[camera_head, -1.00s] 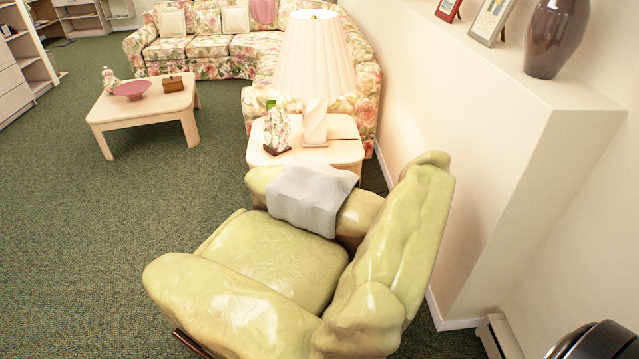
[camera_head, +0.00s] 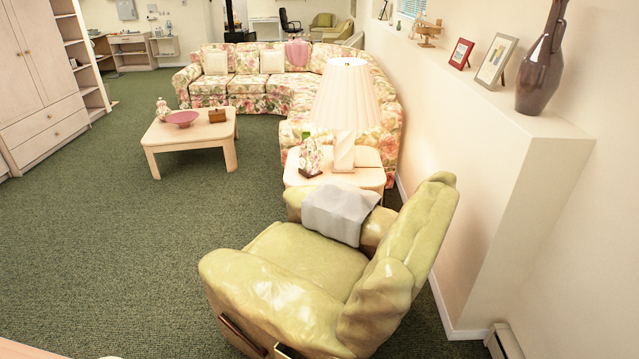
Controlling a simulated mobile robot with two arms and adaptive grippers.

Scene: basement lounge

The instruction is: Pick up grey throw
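The grey throw (camera_head: 338,213) lies draped over the far arm of a yellow-green armchair (camera_head: 308,258). It hangs partly down toward the seat. A pink throw (camera_head: 298,53) hangs over the back of the floral sofa far off. Neither of my grippers is in view, so I cannot see their state.
A side table (camera_head: 372,176) with a lit lamp (camera_head: 346,100) stands just behind the armchair. A ledge wall (camera_head: 470,170) with a brown vase (camera_head: 540,72) and frames runs along the right. A coffee table (camera_head: 188,137) stands farther left. The green carpet (camera_head: 110,240) on the left is open.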

